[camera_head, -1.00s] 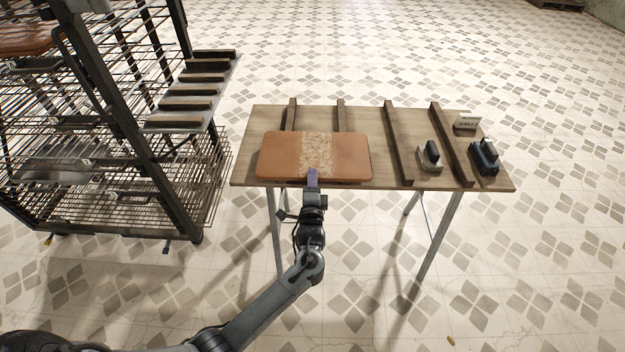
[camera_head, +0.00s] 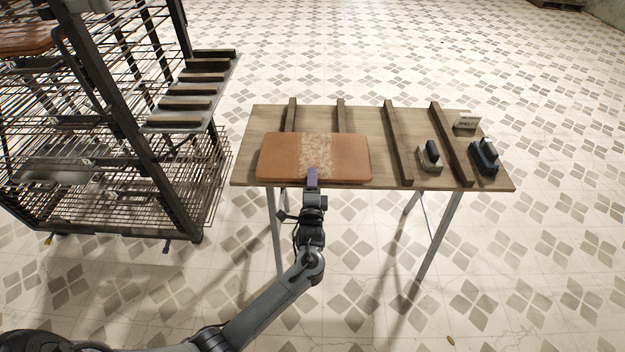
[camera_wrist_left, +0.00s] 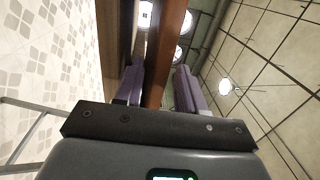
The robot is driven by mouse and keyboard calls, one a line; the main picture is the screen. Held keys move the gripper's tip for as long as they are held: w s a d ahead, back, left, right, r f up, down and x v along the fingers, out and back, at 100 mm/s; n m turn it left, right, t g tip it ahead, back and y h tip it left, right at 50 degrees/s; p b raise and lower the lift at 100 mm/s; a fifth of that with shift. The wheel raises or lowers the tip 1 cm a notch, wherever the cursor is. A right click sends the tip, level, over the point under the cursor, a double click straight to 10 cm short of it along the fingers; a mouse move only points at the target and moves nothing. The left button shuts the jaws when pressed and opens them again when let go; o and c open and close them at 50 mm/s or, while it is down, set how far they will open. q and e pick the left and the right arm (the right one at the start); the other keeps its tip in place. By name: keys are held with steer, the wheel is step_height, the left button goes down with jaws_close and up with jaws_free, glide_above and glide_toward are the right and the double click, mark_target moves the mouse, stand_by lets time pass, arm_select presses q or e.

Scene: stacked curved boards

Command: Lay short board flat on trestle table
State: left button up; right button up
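The short board (camera_head: 345,157) is an orange-brown slab with rounded corners and a pale, rough band across its middle. It lies about flat over the left part of the trestle table (camera_head: 478,182), across the two left wooden strips. My left gripper (camera_head: 313,176) is at its near edge, at the pale band. In the left wrist view the board (camera_wrist_left: 166,50) stands edge-on between the purple fingers (camera_wrist_left: 158,92), with a visible gap beside the right finger, so the gripper looks open around the edge. Contact under the board is hidden. My right gripper is not in view.
Two more strips (camera_head: 398,140) cross the table's right half. A grey clamp-like tool (camera_head: 429,158), a dark blue one (camera_head: 484,158) and a small sign (camera_head: 466,123) stand there. A wire rack (camera_head: 110,130) with several boards (camera_head: 187,104) on a side shelf stands left.

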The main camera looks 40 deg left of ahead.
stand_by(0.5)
arm_select(q)
steer(key=shift+p+v, duration=2.05)
steer(key=shift+v, duration=0.7)
steer(key=shift+o, duration=0.4)
steer(key=o, duration=0.5)
steer(key=shift+f, duration=0.1)
steer(key=shift+s, duration=0.1)
